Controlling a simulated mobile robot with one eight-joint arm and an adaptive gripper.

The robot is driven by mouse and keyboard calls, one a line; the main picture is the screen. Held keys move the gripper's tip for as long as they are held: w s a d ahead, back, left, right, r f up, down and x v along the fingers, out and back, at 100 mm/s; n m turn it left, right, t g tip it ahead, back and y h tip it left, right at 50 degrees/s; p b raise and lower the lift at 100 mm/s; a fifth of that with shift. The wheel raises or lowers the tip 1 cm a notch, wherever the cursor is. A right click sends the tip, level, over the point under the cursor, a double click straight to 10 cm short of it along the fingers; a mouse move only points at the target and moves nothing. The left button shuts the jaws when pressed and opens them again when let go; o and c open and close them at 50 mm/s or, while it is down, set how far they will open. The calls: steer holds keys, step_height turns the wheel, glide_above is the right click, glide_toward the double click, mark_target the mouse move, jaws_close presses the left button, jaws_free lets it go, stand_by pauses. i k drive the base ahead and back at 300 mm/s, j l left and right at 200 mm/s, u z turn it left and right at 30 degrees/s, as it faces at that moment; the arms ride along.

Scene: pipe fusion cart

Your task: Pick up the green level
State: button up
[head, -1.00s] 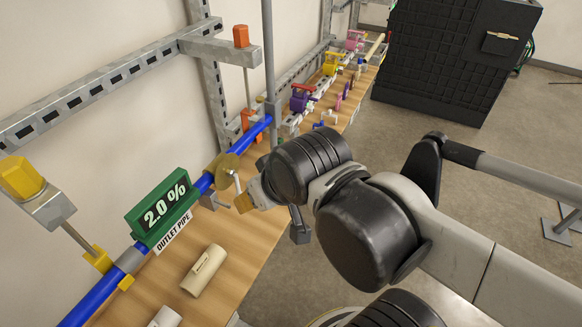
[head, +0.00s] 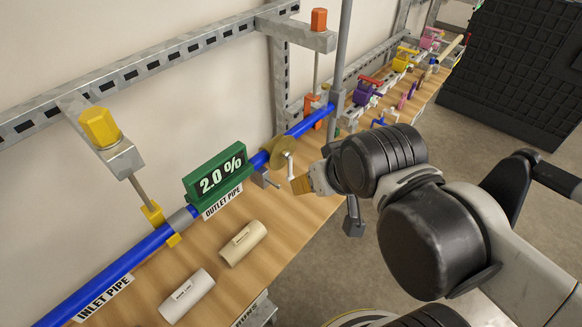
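The green level (head: 220,176) is a green box with a dark display reading 2.0 %. It sits on the blue pipe (head: 121,264), left of the middle in the head view, just above the OUTLET PIPE label. My gripper (head: 328,190) is at the end of my arm, to the right of the level and apart from it.
A gold disc clamp (head: 283,151) is on the pipe between the level and my gripper. A yellow-topped clamp (head: 100,128) stands left of the level. A grey slotted rail (head: 190,60) runs behind.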

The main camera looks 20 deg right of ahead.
mark_target(205, 187)
steer(key=l+u, duration=0.4)
steer(key=l, duration=0.3)
steer(key=l+u, duration=0.35)
steer(key=l, duration=0.4)
steer(key=k+l+u, duration=0.1)
steer(key=l+u, duration=0.3)
steer(key=l, duration=0.25)
steer(key=i, duration=0.5)
